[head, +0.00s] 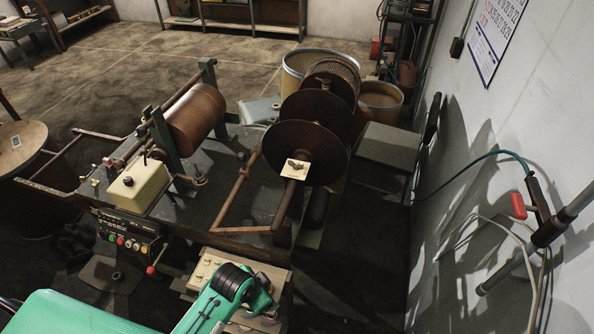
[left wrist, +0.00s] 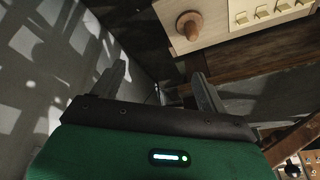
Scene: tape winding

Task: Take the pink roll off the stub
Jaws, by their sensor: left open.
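I cannot make out a pink roll in either view. In the left wrist view, a brown-orange round peg (left wrist: 189,26) stands on a cream panel (left wrist: 222,18); I cannot tell if it is the stub. My left gripper (left wrist: 158,84) is open and empty, its two grey fingers spread apart, with the peg beyond and to the right of them. In the head view, my green left arm with its black joint reaches over a cream panel (head: 210,262) at the bottom middle and hides part of it. My right gripper is in neither view.
Large dark discs (head: 305,150) on a spindle, with a small cream plate (head: 296,170) in front, stand behind the panel. A copper-brown roller (head: 197,117) and a button box (head: 130,240) are at left. A wall (head: 470,120) with cables closes the right side.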

